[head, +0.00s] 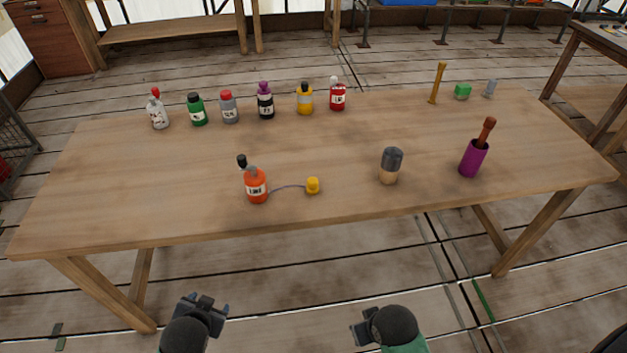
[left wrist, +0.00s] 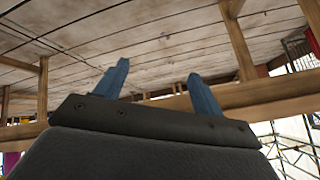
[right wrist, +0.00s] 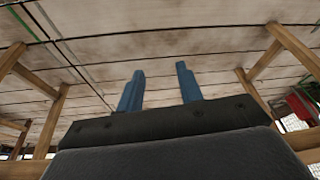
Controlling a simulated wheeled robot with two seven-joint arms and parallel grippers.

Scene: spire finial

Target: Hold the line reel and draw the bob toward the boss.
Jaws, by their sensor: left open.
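The line reel appears to be the orange bottle-shaped body (head: 256,186) with a white label and black top, upright near the table's front edge. A thin grey line (head: 288,187) runs from it to a small yellow bob (head: 312,186) on its right. A short cylinder with a dark top and tan base (head: 390,168) stands further right; I cannot tell if it is the boss. My left gripper (head: 206,308) is open and empty, below the table's front edge; its fingers show apart in the left wrist view (left wrist: 158,75). My right gripper (head: 364,328) is also low, open and empty (right wrist: 160,75).
Several labelled bottles (head: 265,103) stand along the back left of the wooden table (head: 180,190). A purple cup (head: 473,160) holds a brown-handled item at right. A yellow stick (head: 437,83), green block (head: 462,91) and grey piece (head: 489,88) are back right.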

